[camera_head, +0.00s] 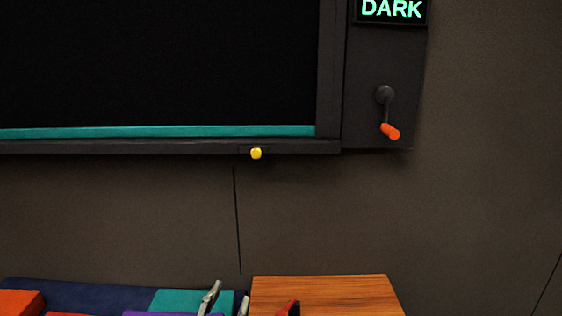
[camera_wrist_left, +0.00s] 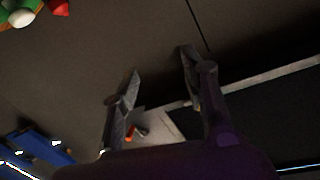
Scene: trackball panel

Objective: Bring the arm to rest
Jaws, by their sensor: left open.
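My left gripper (camera_head: 231,291) shows at the bottom of the head view, with only its grey fingers visible. In the left wrist view its two fingers (camera_wrist_left: 160,62) stand apart with nothing held between them. The rest of my left arm is out of the head view. My right gripper is not in view.
A dark wall panel with a black screen (camera_head: 160,65), a yellow knob (camera_head: 256,153), an orange-handled crank (camera_head: 390,131) and a "DARK" sign (camera_head: 391,9) is above. Below are a wooden board (camera_head: 335,292), a teal block (camera_head: 180,300) and an orange block (camera_head: 18,302). A small red-and-black thing (camera_head: 288,308) is partly cut off.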

